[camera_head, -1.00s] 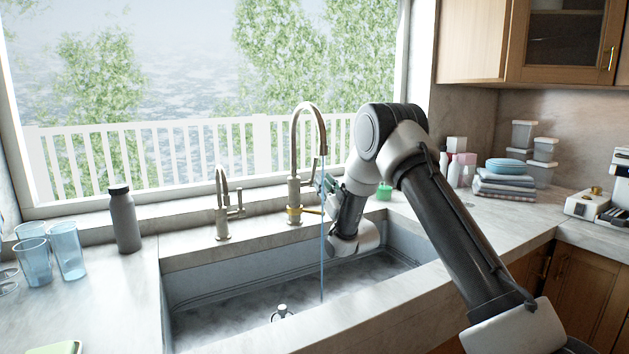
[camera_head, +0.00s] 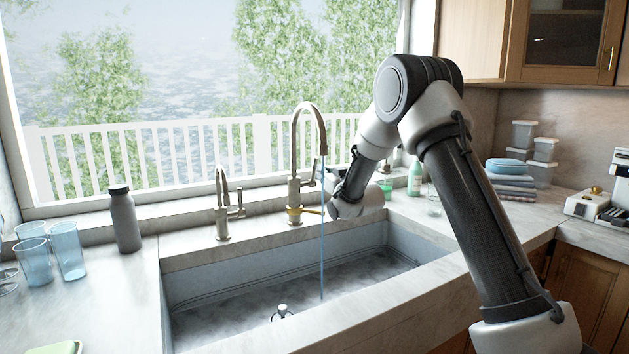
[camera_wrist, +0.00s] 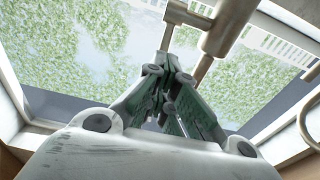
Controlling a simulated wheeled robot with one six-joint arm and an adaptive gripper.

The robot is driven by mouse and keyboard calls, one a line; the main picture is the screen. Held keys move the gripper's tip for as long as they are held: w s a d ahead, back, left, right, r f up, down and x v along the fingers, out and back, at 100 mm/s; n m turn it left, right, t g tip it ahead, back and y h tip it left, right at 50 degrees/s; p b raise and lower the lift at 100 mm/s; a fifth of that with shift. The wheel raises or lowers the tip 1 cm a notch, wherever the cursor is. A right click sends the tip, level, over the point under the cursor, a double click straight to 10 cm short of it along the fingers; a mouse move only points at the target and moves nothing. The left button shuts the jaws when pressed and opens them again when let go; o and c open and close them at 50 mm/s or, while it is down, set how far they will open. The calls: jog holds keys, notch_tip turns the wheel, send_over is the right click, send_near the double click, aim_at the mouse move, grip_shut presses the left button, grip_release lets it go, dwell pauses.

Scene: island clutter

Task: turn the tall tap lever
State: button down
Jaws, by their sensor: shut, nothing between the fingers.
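The tall tap (camera_head: 294,188) stands behind the sink, its arched spout over the basin. A thin blue stream of water runs from the spout. Its lever (camera_head: 312,177) sticks out on the right of the body, close to my gripper (camera_head: 333,182). In the wrist view the tap body (camera_wrist: 226,28) is at the upper right, and the lever's thin rod (camera_wrist: 170,32) points toward my fingers. My gripper (camera_wrist: 166,58) is shut and empty there, its fingertips at the rod's end. I cannot tell whether they touch. My wrist partly hides the gripper in the head view.
A smaller tap (camera_head: 222,205) with its own side handle stands left. A brass-coloured ring (camera_head: 294,211) is around the tall tap's base. A dark bottle (camera_head: 124,220) and blue glasses (camera_head: 67,250) stand left. A green bottle (camera_head: 415,178) is behind my arm. The sink basin is open below.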

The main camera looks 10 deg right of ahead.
aim_at(316, 162)
jog(key=shift+w+a+r+g+h, duration=0.25)
jog(key=shift+w+r+g, duration=0.4)
jog(key=shift+g, duration=0.35)
jog(key=shift+w+a+r+g+h, duration=0.15)
jog(key=shift+w+r+g+h, duration=0.2)
jog(key=shift+w+r+g, duration=0.45)
jog(key=shift+s+f+g, duration=0.2)
jog(key=shift+g, duration=0.1)
jog(key=shift+w+a+r+g+h, duration=0.2)
jog(key=shift+w+r+g+h, duration=0.1)
jog(key=shift+w+g, duration=0.3)
jog(key=c, duration=1.7)
grip_release()
jog(key=shift+s, duration=0.1)
